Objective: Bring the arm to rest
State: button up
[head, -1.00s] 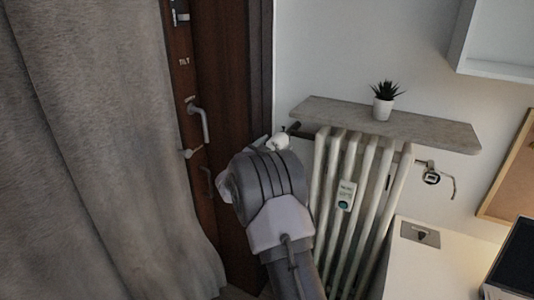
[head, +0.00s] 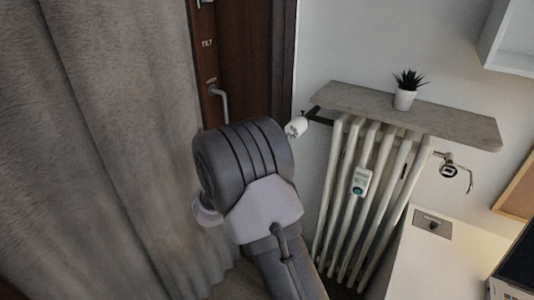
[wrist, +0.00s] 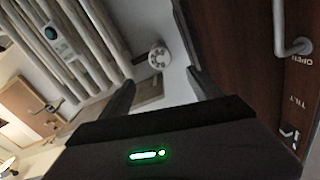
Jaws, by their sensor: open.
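My arm (head: 262,190) rises from the bottom middle of the head view, its dark ribbed joint in front of the door's lower part. My gripper (wrist: 160,77) shows in the wrist view with its two dark fingers apart and nothing between them. A white round radiator valve (wrist: 159,57) appears beyond the fingertips, apart from them. In the head view my arm hides the gripper.
A ribbed radiator (head: 365,195) stands right of my arm, under a stone shelf (head: 440,122) with a potted plant (head: 405,98). A grey curtain (head: 110,150) hangs at left by a brown door (head: 245,70). A white desk (head: 430,262) is at lower right.

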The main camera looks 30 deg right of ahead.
jog(key=s+a+r+n+t+y, duration=0.2)
jog(key=s+a+r+n+y, duration=0.1)
jog(key=a+r+y, duration=0.4)
jog(key=s+a+r+n+t+y, duration=0.25)
jog(key=a+r+y, duration=0.25)
jog(key=a+y, duration=0.3)
jog(key=s+a+f+n+g+y, duration=0.1)
jog(key=s+a+f+g, duration=0.1)
jog(key=s, duration=0.7)
jog(key=s+a+f+n+g, duration=0.2)
jog(key=s+g, duration=0.1)
jog(key=s, duration=0.7)
jog(key=s+a+f+n+g+y, duration=0.1)
jog(key=s+a+f+g, duration=0.1)
jog(key=s, duration=0.7)
jog(key=shift+s+a+f+g+y, duration=0.15)
jog(key=shift+s+f+g+y, duration=0.15)
jog(key=shift+s+f+g, duration=0.15)
jog(key=shift+w+n, duration=0.1)
jog(key=shift+n, duration=0.15)
